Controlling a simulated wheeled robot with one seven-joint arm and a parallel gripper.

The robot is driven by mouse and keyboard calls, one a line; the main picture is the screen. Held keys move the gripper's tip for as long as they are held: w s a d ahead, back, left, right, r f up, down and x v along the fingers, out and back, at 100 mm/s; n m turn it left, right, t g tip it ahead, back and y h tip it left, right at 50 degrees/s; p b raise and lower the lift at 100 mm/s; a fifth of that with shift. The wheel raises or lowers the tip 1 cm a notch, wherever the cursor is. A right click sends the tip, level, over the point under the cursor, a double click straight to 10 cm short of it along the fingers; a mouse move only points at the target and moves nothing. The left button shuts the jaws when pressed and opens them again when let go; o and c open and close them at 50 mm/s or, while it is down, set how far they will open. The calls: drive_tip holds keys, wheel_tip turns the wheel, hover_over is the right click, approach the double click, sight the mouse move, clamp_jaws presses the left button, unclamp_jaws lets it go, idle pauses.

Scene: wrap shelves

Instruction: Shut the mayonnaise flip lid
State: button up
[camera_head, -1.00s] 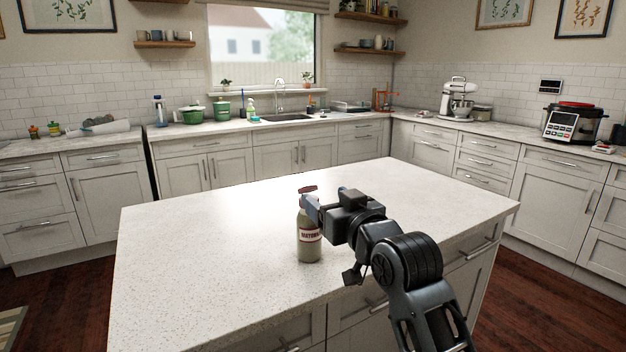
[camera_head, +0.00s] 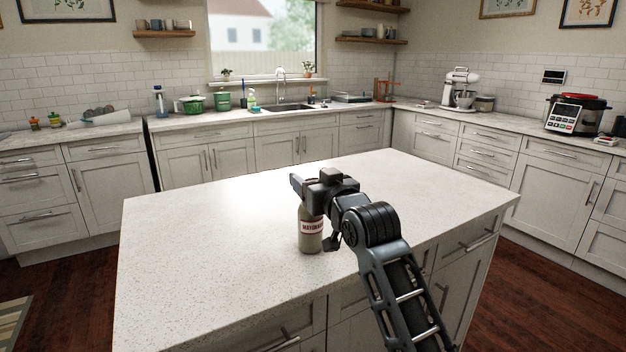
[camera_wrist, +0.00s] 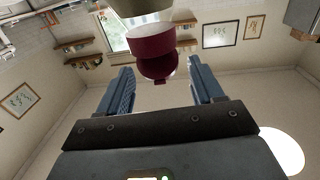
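The mayonnaise bottle (camera_head: 311,236) stands upright near the front edge of the island, its label facing me. In the head view its top is hidden behind my gripper (camera_head: 298,185). In the inverted wrist view, the bottle (camera_wrist: 138,8) enters from the top edge with its dark red cap (camera_wrist: 150,38). The flip lid (camera_wrist: 158,69) hangs open from the cap by its hinge side. My gripper (camera_wrist: 160,66) is open and empty, one blue-grey finger on each side of the lid in this view. I cannot tell whether either finger touches it.
The white speckled island top (camera_head: 200,260) is otherwise clear. Its front edge runs close to the bottle, above drawers. The far counter (camera_head: 220,126) carries a green pot, a sink, a mixer (camera_head: 459,88) and a cooker (camera_head: 575,112), all well away.

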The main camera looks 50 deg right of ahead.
drive_tip(key=c, duration=0.9)
drive_tip(key=f+t+b, duration=0.1)
drive_tip(key=b, duration=0.2)
drive_tip(key=shift+s, duration=0.1)
drive_tip(key=t+b, duration=0.1)
drive_tip(key=b, duration=0.2)
drive_tip(key=f+t+b, duration=0.1)
drive_tip(key=b, duration=0.2)
drive_tip(key=shift+s+a+h, duration=0.1)
drive_tip(key=shift+s+h, duration=0.1)
drive_tip(key=shift+h, duration=0.2)
drive_tip(key=shift+t+h+b, duration=0.3)
drive_tip(key=shift+b, duration=0.4)
drive_tip(key=shift+r+t, duration=0.15)
drive_tip(key=shift+t, duration=0.15)
drive_tip(key=shift+s, duration=0.1)
drive_tip(key=o, duration=1)
drive_tip(key=shift+r, duration=0.1)
drive_tip(key=shift+o, duration=0.2)
drive_tip(key=b+v, duration=0.1)
drive_tip(key=v, duration=0.7)
